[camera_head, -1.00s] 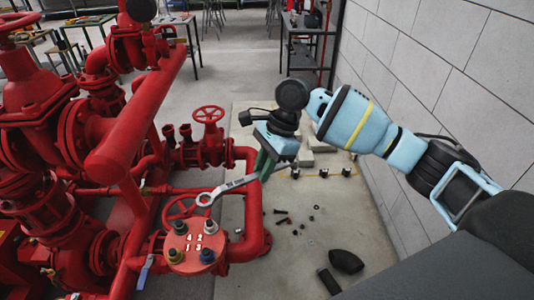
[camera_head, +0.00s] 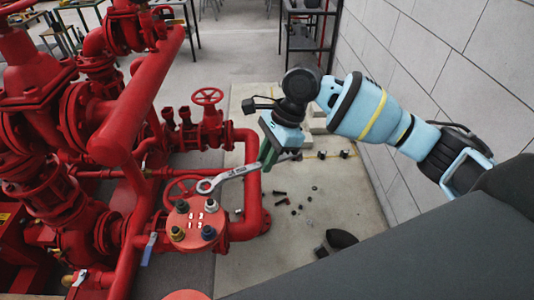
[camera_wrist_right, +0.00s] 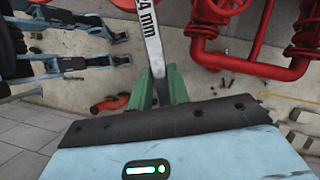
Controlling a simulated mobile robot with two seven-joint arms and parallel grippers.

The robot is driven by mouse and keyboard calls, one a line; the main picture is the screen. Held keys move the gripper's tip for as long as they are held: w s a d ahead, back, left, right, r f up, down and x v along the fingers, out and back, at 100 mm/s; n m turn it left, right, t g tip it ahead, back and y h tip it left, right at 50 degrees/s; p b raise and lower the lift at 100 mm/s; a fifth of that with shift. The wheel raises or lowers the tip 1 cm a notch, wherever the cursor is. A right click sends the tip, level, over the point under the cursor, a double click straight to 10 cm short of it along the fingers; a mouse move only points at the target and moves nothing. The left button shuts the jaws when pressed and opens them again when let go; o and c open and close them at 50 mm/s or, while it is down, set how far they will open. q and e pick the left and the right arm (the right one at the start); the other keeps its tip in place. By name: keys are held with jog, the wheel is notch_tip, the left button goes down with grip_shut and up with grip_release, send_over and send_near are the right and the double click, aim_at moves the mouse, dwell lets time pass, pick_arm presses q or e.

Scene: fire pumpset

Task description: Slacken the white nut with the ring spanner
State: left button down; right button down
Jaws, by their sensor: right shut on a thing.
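My right gripper (camera_head: 270,150) is shut on the ring spanner (camera_head: 238,171), a grey steel tool with dark lettering. It points left, with its ring end above the far edge of the red round flange (camera_head: 194,220) and apart from the nuts in the picture. The flange carries several coloured nuts and printed numbers.
Red pipes (camera_head: 130,105) and a handwheel valve (camera_head: 207,97) crowd the left and back. A red elbow pipe (camera_head: 252,200) rises beside the flange. A block wall (camera_head: 440,60) bounds the right.

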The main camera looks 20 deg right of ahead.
jog(key=shift+f, duration=2)
jog(key=shift+f, duration=1.4)
